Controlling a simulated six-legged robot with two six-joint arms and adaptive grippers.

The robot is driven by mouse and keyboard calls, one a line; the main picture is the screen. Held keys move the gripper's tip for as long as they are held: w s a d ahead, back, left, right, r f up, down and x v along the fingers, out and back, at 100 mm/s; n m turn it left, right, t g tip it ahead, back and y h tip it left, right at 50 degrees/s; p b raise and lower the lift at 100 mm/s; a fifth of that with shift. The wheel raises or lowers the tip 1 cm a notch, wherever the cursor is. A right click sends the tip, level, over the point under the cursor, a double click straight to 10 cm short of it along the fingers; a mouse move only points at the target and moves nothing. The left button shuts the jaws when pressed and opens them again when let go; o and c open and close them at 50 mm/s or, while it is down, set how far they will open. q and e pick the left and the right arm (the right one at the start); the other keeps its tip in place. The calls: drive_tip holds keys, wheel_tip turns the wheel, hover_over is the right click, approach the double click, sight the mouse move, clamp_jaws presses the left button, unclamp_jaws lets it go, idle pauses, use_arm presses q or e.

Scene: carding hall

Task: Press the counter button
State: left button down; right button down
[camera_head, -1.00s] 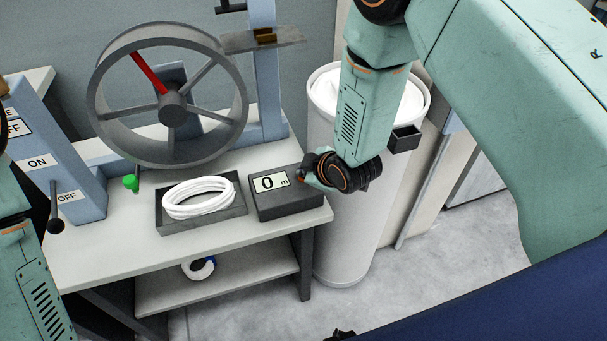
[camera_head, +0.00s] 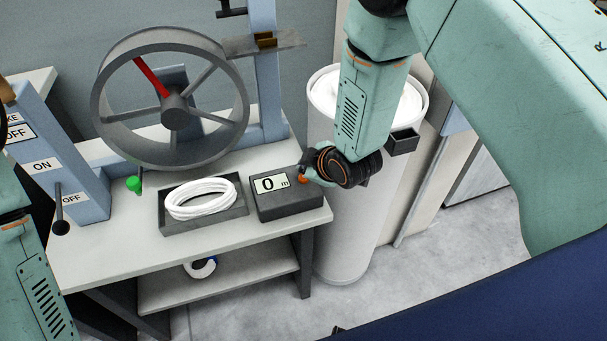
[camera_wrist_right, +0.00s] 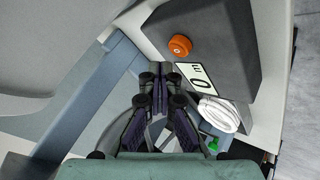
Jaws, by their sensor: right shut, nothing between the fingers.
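The counter (camera_head: 285,204) is a dark box on the table's right end, with a display (camera_head: 270,184) reading 0 m. Its orange button (camera_head: 303,180) sits at the right of the display, partly beside my right gripper (camera_head: 308,168). In the right wrist view the round button (camera_wrist_right: 180,45) shows whole on the dark counter (camera_wrist_right: 215,35). There my right gripper (camera_wrist_right: 160,72) is shut and empty, its tips below the button in the picture and apart from it. Part of my left arm shows at the left edge of the head view; its gripper does not show.
A dark tray (camera_head: 203,228) with a white coil (camera_head: 200,198) lies left of the counter. A large grey wheel (camera_head: 110,125) with one red spoke stands behind. A blue switch panel (camera_head: 88,190) is at left, a white bin (camera_head: 345,245) at right.

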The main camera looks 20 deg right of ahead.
drive_tip(key=shift+r+p, duration=1.7)
drive_tip(key=shift+r, duration=0.65)
drive_tip(key=shift+f, duration=0.1)
drive_tip(key=shift+m, duration=0.3)
drive_tip(key=s+m, duration=0.1)
drive_tip(key=s+d+f+m, duration=0.1)
drive_tip(key=s, duration=0.1)
drive_tip(key=s+f+m+g, duration=0.1)
drive_tip(key=shift+s+d+f+h, duration=0.15)
drive_tip(key=shift+s+h, duration=0.1)
drive_tip(key=shift+h, duration=0.05)
drive_tip(key=s+d+f+m+g+b, duration=0.1)
drive_tip(key=s+f+m+g+b, duration=0.1)
drive_tip(key=s, duration=0.9)
drive_tip(key=s+d+f+m+g+h+b, duration=0.1)
drive_tip(key=s+d+f+m+g+b, duration=0.1)
drive_tip(key=s+f, duration=0.5)
drive_tip(key=s+d+f+m+g+b, duration=0.2)
drive_tip(key=s+f+m+g, duration=0.2)
drive_tip(key=s, duration=1.1)
drive_tip(key=shift+f+m+h, duration=0.3)
drive_tip(key=shift+f, duration=0.2)
